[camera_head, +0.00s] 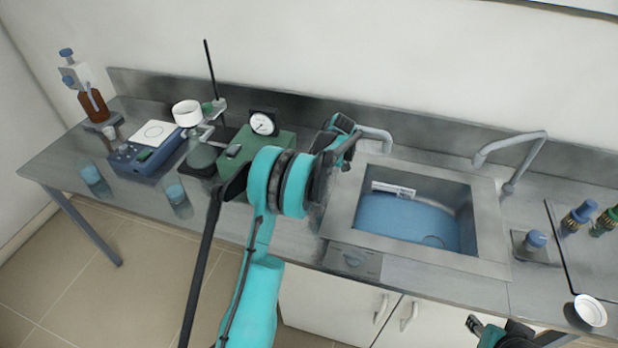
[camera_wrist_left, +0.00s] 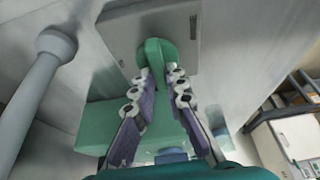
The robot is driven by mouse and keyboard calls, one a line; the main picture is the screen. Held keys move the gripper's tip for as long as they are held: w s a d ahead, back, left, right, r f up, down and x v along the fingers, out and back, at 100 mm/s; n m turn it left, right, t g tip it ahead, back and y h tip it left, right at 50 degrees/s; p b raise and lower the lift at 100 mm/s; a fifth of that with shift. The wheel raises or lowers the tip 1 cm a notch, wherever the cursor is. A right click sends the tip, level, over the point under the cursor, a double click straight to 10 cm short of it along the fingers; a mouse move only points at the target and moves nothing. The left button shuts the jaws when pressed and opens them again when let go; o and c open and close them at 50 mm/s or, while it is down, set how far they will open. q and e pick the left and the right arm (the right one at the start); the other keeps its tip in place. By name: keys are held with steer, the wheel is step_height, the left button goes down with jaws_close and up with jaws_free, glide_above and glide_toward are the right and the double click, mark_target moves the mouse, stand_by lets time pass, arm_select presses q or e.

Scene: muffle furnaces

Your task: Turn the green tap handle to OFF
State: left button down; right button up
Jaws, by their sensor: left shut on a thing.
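The green tap handle (camera_wrist_left: 154,52) shows in the left wrist view as a rounded upright lever in front of a grey plate. My left gripper (camera_wrist_left: 161,76) has its two padded fingers on either side of the handle, shut on it. My arm and gripper hide the handle there. My right gripper (camera_head: 488,328) is cut off at the bottom edge, and its jaw state is unclear.
The sink (camera_head: 420,215) lies right of my left gripper, with a second tap (camera_head: 515,160) behind it. A green box with a gauge (camera_head: 263,123) stands close to the left of my arm. Beakers, a blue device (camera_head: 148,152) and a brown bottle (camera_head: 92,105) are farther left.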

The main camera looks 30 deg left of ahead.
arm_select(q)
steer(key=c, duration=1.5)
jaws_free()
steer(key=shift+c, duration=0.2)
steer(key=v, duration=1.2)
steer(key=shift+w+d+f, duration=0.1)
